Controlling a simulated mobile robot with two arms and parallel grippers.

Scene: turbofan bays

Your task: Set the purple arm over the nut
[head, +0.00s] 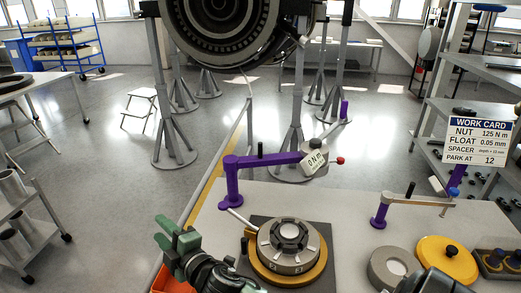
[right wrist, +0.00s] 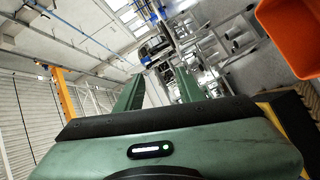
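The purple arm (head: 262,160) stands on a purple post at the bench's back left. It reaches right, behind the nut, with a white "0 N m" readout and a red knob at its end. The nut (head: 289,236) is a grey notched ring in a gold ring on a dark plate; the purple arm is not above it. My right gripper (head: 168,232) is left of the nut, over the bench's left edge. It is open and touches neither. Its parted green fingers show in the right wrist view (right wrist: 158,88), with nothing between them. My left gripper is out of view.
A second, smaller purple stand (head: 380,215) with a grey arm is at the right. A yellow disc (head: 446,260) and grey ring (head: 390,268) lie before it. A work card (head: 478,142) hangs right. An orange bin (head: 165,281) is below my right gripper.

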